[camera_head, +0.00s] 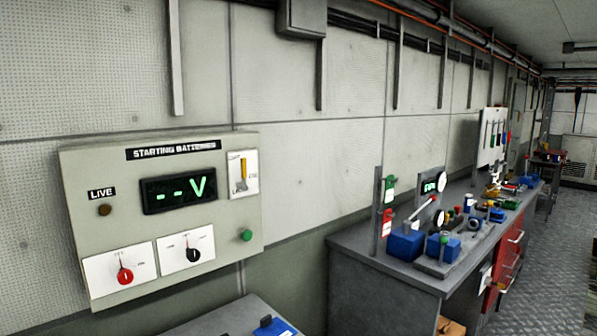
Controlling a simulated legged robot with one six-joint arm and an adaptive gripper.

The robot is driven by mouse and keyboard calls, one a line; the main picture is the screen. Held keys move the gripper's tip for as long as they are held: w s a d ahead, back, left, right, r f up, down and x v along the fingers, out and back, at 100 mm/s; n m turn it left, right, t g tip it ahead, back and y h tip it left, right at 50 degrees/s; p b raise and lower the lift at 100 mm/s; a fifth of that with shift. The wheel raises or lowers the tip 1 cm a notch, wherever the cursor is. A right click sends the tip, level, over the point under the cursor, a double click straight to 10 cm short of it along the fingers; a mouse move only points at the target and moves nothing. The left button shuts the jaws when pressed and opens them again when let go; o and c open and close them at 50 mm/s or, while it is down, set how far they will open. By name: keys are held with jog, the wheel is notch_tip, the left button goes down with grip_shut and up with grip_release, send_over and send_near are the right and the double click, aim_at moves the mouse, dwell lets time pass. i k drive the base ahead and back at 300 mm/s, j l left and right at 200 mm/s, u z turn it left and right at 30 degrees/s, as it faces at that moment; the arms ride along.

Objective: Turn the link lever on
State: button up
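A grey wall panel (215,240) labelled "STARTING BATTERIES" is at the left. On its upper right is a white plate with a small yellowish lever (242,168), which looks roughly upright. The print there is too small to read, so I cannot confirm that it is the link lever. A red rotary knob (124,276) and a black rotary knob (193,254) sit on white plates along the panel's lower part. The green display (179,190) reads "--V". My gripper is not in view.
A green button (246,236) and a dark "LIVE" lamp (104,209) are on the panel. A grey surface (222,318) stands below it. To the right, a workbench (365,258) carries blue blocks, gauges and tools. Open floor (545,270) lies at the far right.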

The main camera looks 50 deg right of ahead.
aim_at(244, 185)
jog(key=z, duration=1.25)
